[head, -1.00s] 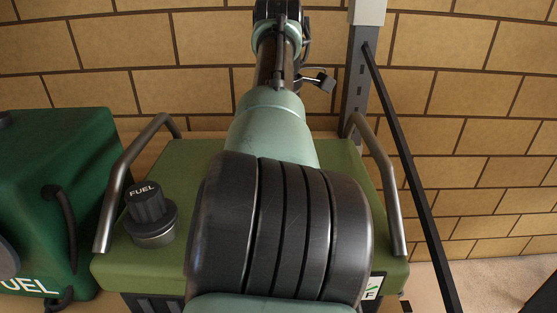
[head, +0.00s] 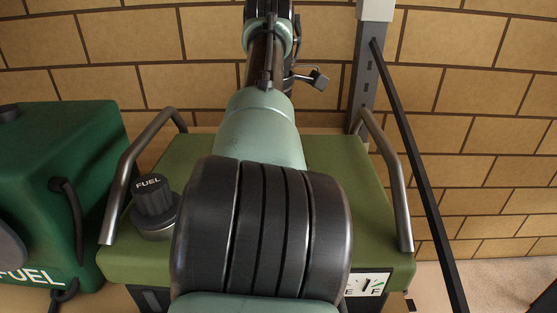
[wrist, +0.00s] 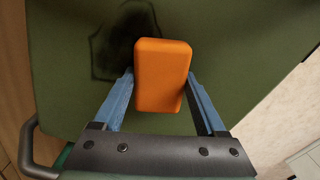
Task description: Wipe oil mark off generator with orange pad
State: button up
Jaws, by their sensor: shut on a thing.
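The olive-green generator (head: 345,165) stands in the middle of the head view, mostly behind my arm. It also fills most of the wrist view (wrist: 235,60). My gripper (wrist: 160,77) is shut on the orange pad (wrist: 162,88), with one blue finger on each side of it. The oil mark (wrist: 112,45) is a dark, uneven patch on the green surface, just left of the pad and beyond it. The pad seems to overlap its right edge; I cannot tell whether it touches the surface. My arm hides mark, pad and gripper in the head view.
Grey handles rise at the generator's left (head: 132,175) and right (head: 392,170). A black fuel cap (head: 153,200) stands near the left handle. A dark green fuel container (head: 75,140) is at the left. A post (head: 368,80) and slanting black bar (head: 415,160) stand behind right.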

jog(key=shift+s+f+b, duration=0.3)
jog(key=shift+s+b, duration=0.4)
jog(key=shift+b, duration=2.4)
jog(key=s+b, duration=0.1)
jog(key=b, duration=0.3)
jog(key=shift+s, duration=0.4)
jog(key=shift+r, duration=0.1)
jog(key=shift+a+r, duration=0.1)
jog(key=shift+a, duration=1)
jog(key=shift+w+r+p, duration=0.1)
jog(key=shift+r+p, duration=0.1)
jog(key=shift+p, duration=0.45)
jog(key=w+p, duration=0.1)
jog(key=p, duration=0.3)
jog(key=shift+w, duration=0.25)
jog(key=shift+w+p, duration=0.1)
jog(key=shift+p, duration=0.2)
jog(key=w+p, duration=0.1)
jog(key=p, duration=0.2)
jog(key=shift+f+p, duration=0.1)
jog(key=shift+p, duration=0.3)
